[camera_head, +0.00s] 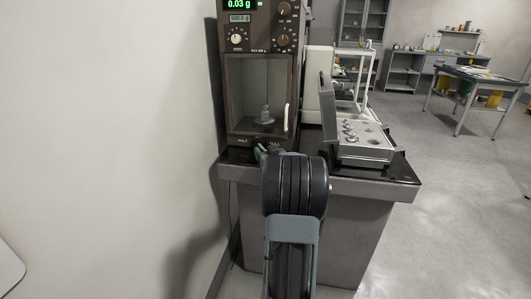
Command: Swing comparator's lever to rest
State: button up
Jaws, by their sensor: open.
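The comparator (232,75) is a tall brown cabinet on the table at the centre left. Its green display (239,4) reads 0.03 g, and a plate below it reads 500.0 g. A metal weight (265,113) stands behind its glass front, which has a white upright handle (286,118) at the right. Small white lettering runs along its lower front; I cannot make out the lever there, and my arm covers part of that area. My gripper (261,151) is mostly hidden behind my dark arm, low in front of the comparator. It is open, and its fingertips are not clear.
The black-topped table (400,171) carries an open grey case (362,152) of metal weights right of the comparator. A pale wall is close on the left. The floor to the right is clear up to a farther table (487,76) and shelves.

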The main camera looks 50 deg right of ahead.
grip_shut()
dwell(0.4)
